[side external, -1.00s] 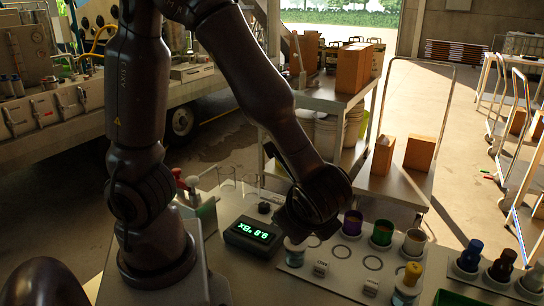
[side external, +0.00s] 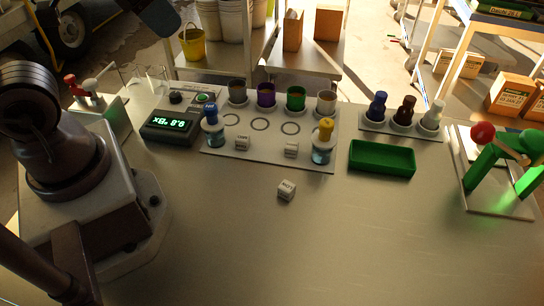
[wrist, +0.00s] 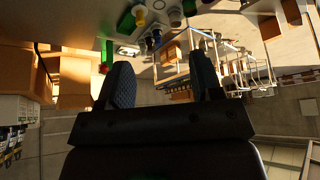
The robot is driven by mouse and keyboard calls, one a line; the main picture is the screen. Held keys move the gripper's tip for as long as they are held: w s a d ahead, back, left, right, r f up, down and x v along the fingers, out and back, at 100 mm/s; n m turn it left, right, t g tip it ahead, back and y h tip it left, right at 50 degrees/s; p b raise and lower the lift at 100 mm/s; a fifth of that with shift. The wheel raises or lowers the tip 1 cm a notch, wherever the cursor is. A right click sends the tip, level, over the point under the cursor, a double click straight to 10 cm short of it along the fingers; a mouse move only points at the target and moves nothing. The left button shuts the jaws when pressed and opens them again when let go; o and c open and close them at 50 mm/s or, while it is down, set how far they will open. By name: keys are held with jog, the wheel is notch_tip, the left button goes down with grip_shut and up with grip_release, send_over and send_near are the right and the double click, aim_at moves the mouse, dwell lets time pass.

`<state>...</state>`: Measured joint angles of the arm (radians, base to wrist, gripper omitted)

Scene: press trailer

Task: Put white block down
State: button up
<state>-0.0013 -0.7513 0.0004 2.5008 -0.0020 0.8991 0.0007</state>
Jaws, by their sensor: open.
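A small white block (side external: 287,189) with dark lettering sits on the bare tabletop, in front of the light plate. Two similar white blocks stand on the plate, one at the left (side external: 242,143) and one at the right (side external: 291,149). My gripper (wrist: 160,68) is open in the wrist view, with its two dark blue pads apart and nothing between them. In the side view only a dark part, probably of my gripper, shows at the top edge, well away from the blocks.
The plate (side external: 215,164) carries several coloured cups and two capped jars. A green tray (side external: 382,158) lies to its right, a digital display (side external: 170,127) to its left. A green stand with a red ball (side external: 483,133) is at far right. The front tabletop is clear.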

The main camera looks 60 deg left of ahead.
jog(key=m+g, duration=0.6)
jog(key=m, duration=0.7)
send_near(290, 187)
jog(key=shift+m, duration=0.3)
jog(key=f, duration=0.2)
jog(key=s+f, duration=0.1)
jog(key=f, duration=0.1)
jog(key=shift+f, duration=0.4)
jog(key=f, duration=0.5)
jog(key=shift+w+f, duration=0.3)
